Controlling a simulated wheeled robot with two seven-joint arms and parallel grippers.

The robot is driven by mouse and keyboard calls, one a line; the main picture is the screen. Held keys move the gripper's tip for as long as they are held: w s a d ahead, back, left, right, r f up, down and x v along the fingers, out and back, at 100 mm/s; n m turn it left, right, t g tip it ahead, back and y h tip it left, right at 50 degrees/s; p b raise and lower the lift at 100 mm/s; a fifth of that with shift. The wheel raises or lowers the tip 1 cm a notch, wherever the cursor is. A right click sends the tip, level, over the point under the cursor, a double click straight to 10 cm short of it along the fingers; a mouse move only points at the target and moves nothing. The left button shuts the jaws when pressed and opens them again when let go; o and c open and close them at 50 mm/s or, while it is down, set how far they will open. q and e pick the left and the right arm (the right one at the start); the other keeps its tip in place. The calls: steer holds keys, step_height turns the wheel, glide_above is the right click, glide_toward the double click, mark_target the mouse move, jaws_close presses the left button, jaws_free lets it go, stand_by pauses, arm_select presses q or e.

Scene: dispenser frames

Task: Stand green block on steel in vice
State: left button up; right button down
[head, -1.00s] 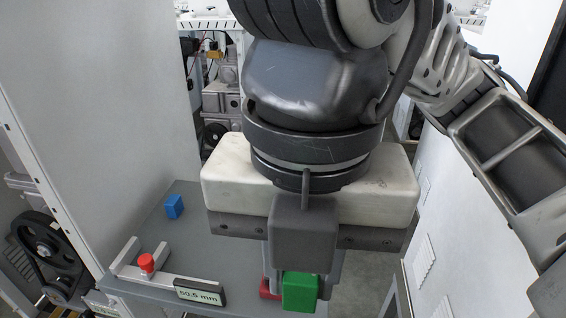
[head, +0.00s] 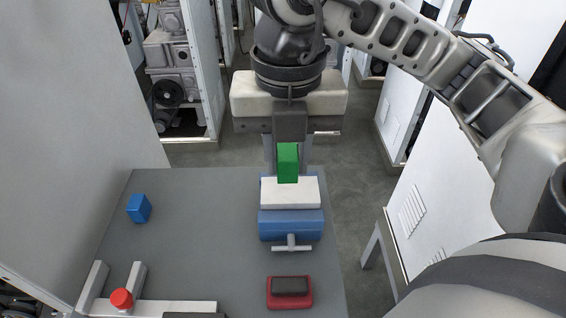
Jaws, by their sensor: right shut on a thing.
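My right gripper (head: 288,160) points down over the far end of the vice and is shut on the green block (head: 288,163). The block is upright between the fingers. The blue vice (head: 291,225) stands near the right edge of the grey table, its T-handle towards me. A pale, flat steel piece (head: 290,192) lies across the top of the vice. The block's lower end overlaps the far edge of the steel in the picture; I cannot tell whether they touch. My left gripper is not in view.
A blue block (head: 139,208) sits on the left of the grey table (head: 200,240). A red button (head: 121,299) and a pale rail fixture (head: 160,307) are at the front left. A red holder with a dark top (head: 290,292) lies in front of the vice. The table's middle is clear.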

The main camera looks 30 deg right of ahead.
mark_target(290, 190)
steer(key=shift+w+d+f, duration=0.3)
steer(key=shift+d+f, duration=0.05)
steer(key=shift+f, duration=0.25)
steer(key=shift+w+d+f, duration=0.3)
steer(key=shift+f, duration=0.3)
steer(key=shift+w+d+f, duration=0.15)
steer(key=shift+w, duration=0.05)
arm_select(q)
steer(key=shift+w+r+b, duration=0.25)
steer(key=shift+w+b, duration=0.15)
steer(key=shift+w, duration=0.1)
arm_select(e)
steer(key=shift+w+d+f, duration=0.1)
steer(key=shift+f, duration=0.8)
steer(key=shift+w+d+f, duration=0.1)
steer(key=shift+f, duration=0.8)
steer(key=shift+f, duration=0.1)
steer(key=c, duration=1.6)
jaws_free()
steer(key=shift+f, duration=0.1)
steer(key=o, duration=0.4)
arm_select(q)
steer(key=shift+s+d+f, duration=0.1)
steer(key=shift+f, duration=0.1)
